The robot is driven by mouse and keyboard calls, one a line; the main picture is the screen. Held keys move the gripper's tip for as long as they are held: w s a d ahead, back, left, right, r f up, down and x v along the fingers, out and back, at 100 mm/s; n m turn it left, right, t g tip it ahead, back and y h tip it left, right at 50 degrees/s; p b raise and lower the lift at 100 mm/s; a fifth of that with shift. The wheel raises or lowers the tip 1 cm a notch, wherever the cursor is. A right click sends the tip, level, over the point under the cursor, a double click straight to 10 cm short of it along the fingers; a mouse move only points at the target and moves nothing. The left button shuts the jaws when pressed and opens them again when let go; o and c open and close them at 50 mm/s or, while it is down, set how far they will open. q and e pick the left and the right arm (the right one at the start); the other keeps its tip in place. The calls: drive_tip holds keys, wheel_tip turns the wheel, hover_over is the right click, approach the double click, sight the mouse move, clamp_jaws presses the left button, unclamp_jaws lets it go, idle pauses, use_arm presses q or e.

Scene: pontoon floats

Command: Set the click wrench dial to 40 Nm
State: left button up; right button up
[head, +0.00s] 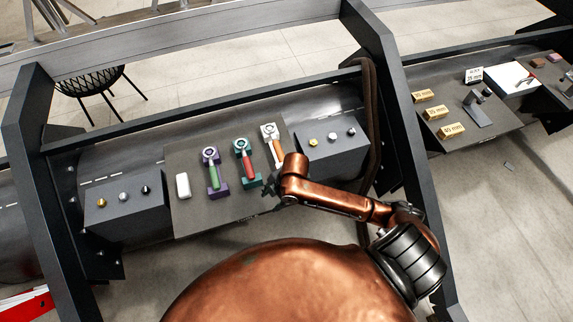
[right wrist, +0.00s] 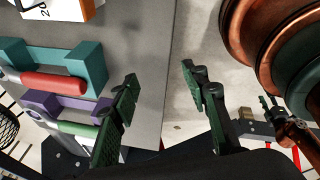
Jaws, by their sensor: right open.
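Three wrenches with round dial heads lie in a row of cradles on a grey board (head: 228,205). The green-handled wrench (head: 213,173) is in a purple cradle, the red-handled wrench (head: 246,165) in a teal cradle, and the orange-handled wrench (head: 277,150) is at the right. The dial markings are too small to read, and I cannot tell which is the click wrench. My right gripper (head: 270,187) is open and empty by the board's right side, near the orange-handled wrench's lower end. In the right wrist view its fingers (right wrist: 160,95) are apart, beside the red handle (right wrist: 48,82) and purple cradle (right wrist: 70,108).
A white block (head: 183,185) lies left of the wrenches. Dark boxes with small knobs flank the board, one at left (head: 125,215) and one at right (head: 335,155). Dark frame posts (head: 392,100) rise beside the bench. Gold labelled blocks (head: 450,130) stand on the right bench.

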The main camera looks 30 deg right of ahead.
drive_tip(key=w+d+r+n+h, duration=0.1)
drive_tip(key=w+d+r+n, duration=0.1)
drive_tip(key=d+r+n, duration=0.1)
drive_tip(key=w+d+r+n+g+h, duration=0.1)
drive_tip(key=w+d+r+n, duration=0.2)
drive_tip(key=d, duration=0.1)
drive_tip(key=w+d+r+n+g, duration=0.1)
drive_tip(key=w+d+r+n, duration=0.2)
drive_tip(key=d+r, duration=0.1)
drive_tip(key=shift+w+d+r+n+h, duration=0.1)
drive_tip(key=shift+d+n+h, duration=0.15)
drive_tip(key=shift+n+h, duration=0.15)
drive_tip(key=shift+d, duration=0.1)
wheel_tip(320, 180, down, 8)
drive_tip(key=shift+r+b, duration=0.25)
drive_tip(key=shift+b, duration=0.45)
drive_tip(key=shift+c, duration=0.6)
clamp_jaws()
